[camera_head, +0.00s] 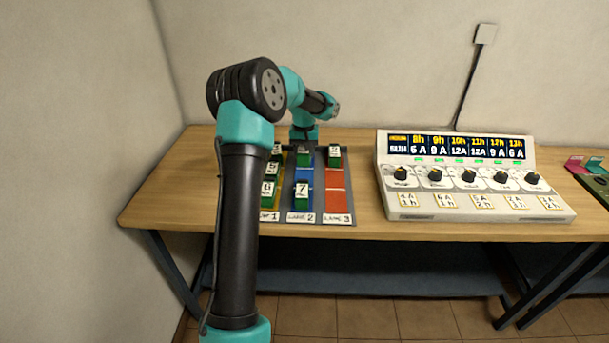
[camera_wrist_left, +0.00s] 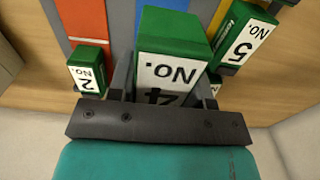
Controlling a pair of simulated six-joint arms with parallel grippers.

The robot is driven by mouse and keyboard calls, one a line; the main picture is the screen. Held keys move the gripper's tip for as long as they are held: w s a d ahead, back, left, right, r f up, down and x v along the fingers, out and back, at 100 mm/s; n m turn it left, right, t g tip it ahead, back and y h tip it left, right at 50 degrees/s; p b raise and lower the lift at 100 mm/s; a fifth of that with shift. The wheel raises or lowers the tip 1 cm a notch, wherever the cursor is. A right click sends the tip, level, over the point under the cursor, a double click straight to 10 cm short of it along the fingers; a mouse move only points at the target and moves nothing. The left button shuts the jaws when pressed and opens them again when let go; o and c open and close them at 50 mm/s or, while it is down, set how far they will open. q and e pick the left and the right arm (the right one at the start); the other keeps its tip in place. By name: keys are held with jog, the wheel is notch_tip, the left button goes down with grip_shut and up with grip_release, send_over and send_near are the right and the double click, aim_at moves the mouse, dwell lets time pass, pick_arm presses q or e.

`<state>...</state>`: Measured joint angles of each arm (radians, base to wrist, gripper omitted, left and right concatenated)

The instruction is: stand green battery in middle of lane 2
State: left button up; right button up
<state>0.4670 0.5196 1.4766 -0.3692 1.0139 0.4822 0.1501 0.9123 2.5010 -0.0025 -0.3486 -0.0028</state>
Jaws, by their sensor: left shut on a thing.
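A green battery labelled No. 4 (camera_wrist_left: 175,45) is clasped between the fingers of my left gripper (camera_wrist_left: 168,85), its label facing the wrist camera. In the head view the battery (camera_head: 303,156) shows at the back of blue lane 2 (camera_head: 304,176), below the left gripper (camera_head: 303,140). I cannot tell whether its base touches the lane. A green battery No. 7 (camera_head: 302,195) stands at the front of lane 2. Bare blue shows between the two. My right gripper is not in view.
Several green batteries, including No. 6 (camera_head: 268,191), stand in yellow lane 1, partly hidden by my left arm. Battery No. 2 (camera_head: 334,154) stands at the back of red lane 3 (camera_head: 336,180). A white console with knobs (camera_head: 470,178) stands to the right on the wooden table (camera_head: 370,222).

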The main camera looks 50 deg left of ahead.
pick_arm(q)
notch_tip(320, 180, down, 5)
dwell(0.4)
jog(key=shift+f, duration=1.85)
jog(key=shift+f, duration=0.15)
jog(key=o, duration=1.3)
notch_tip(320, 180, up, 12)
jog(key=shift+r, duration=0.15)
